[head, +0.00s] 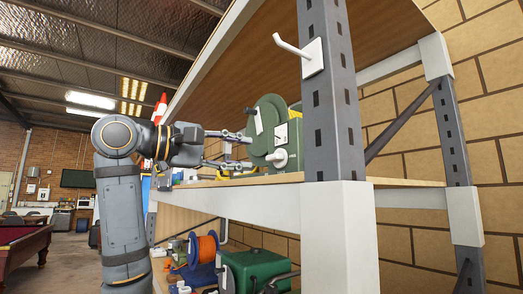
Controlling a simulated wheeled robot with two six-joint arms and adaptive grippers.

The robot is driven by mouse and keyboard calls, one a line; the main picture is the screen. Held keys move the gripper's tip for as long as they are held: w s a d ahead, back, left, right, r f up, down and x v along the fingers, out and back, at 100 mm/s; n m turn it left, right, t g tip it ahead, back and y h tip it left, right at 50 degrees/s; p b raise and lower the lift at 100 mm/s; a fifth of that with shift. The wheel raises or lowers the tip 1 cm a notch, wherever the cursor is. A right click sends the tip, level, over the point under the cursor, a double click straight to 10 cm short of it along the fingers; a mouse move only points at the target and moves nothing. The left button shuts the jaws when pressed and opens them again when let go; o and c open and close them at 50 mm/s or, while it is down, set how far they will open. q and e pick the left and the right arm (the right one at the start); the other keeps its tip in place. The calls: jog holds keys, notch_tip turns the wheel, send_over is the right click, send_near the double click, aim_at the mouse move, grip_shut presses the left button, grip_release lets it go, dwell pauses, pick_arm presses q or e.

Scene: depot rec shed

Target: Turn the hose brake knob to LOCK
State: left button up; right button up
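A green hose reel (268,112) stands on the upper shelf, with pale labels on its face. A pale knob (279,158) sticks out low on its front; which way it points and any LOCK wording are too small to read. My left gripper (248,151) reaches in from the left with its fingers spread, one above the other. The fingertips are beside the reel's left side, left of the knob, and nothing shows between them. I cannot tell whether a fingertip touches the reel. My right gripper is not in view.
A grey rack post (331,100) with a white hook (292,46) stands right of the reel. The white shelf beam (240,203) runs below it. An orange reel (203,248) and a green case (256,268) sit on the lower shelf. A pool table (22,245) is far left.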

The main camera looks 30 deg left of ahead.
aim_at(271, 158)
pick_arm(q)
jog(key=p+x, duration=0.1)
jog(key=x, duration=0.5)
jog(key=shift+f, duration=0.1)
jog(key=shift+w+d, duration=0.15)
jog(key=shift+w, duration=0.4)
jog(key=shift+s, duration=0.25)
jog(key=shift+c, duration=0.4)
jog(key=shift+w+f, duration=0.1)
jog(key=shift+w, duration=0.15)
jog(key=shift+c, duration=1.4)
grip_shut()
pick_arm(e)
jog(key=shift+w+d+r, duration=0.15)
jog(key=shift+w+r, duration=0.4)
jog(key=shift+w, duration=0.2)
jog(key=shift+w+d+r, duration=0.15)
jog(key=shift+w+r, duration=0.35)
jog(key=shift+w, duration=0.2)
